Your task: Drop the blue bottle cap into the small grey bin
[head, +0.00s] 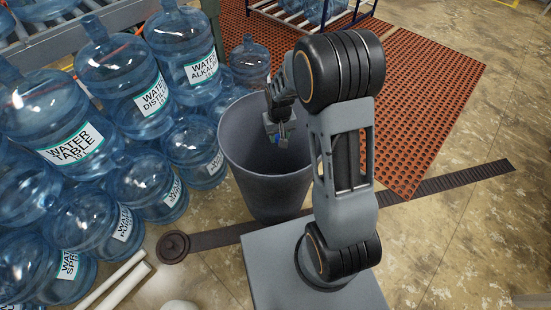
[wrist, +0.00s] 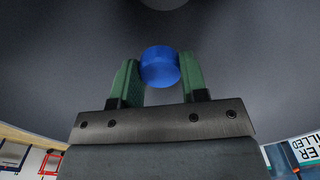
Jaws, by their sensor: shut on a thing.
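The blue bottle cap (wrist: 160,67) is held between the two green finger pads of my gripper (wrist: 158,78) in the wrist view. In the head view my gripper (head: 281,137) hangs over the mouth of the grey bin (head: 265,192), with a small bit of blue at its fingertips. The bin's dark grey inside fills most of the wrist view behind the cap. The bin stands upright on the floor, and part of its right side is hidden by my arm.
Several large blue water jugs (head: 122,70) are stacked left of the bin. An orange-red perforated mat (head: 430,85) lies on the floor to the right. A dark floor strip (head: 440,184) runs past the bin. White pipes (head: 118,285) lie at the lower left.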

